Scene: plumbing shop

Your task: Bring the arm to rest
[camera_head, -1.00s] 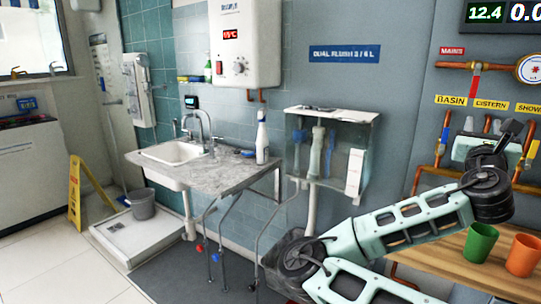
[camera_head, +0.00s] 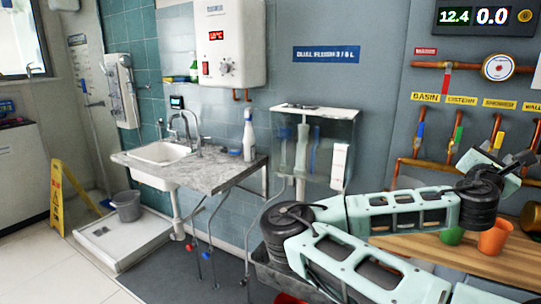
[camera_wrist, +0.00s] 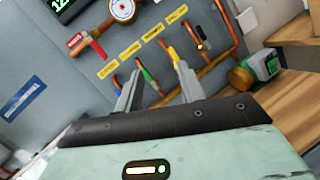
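My arm stretches across the lower right of the head view, in front of the wooden bench (camera_head: 425,250). My gripper (camera_head: 524,158) is at the right edge there, in front of the copper pipes and above the bench; its fingers are hard to make out. In the wrist view my gripper (camera_wrist: 157,68) shows two grey fingers well apart, with nothing held between them. Beyond them is the wall with coloured valve handles.
An orange cup (camera_head: 495,238) and a green cup (camera_head: 451,236), partly hidden by my arm, stand on the bench. Copper pipes (camera_head: 408,167) and a gauge (camera_head: 498,67) are on the wall. A clear cistern (camera_head: 315,150) hangs behind my arm. The wrist view shows a green-and-white device (camera_wrist: 262,70).

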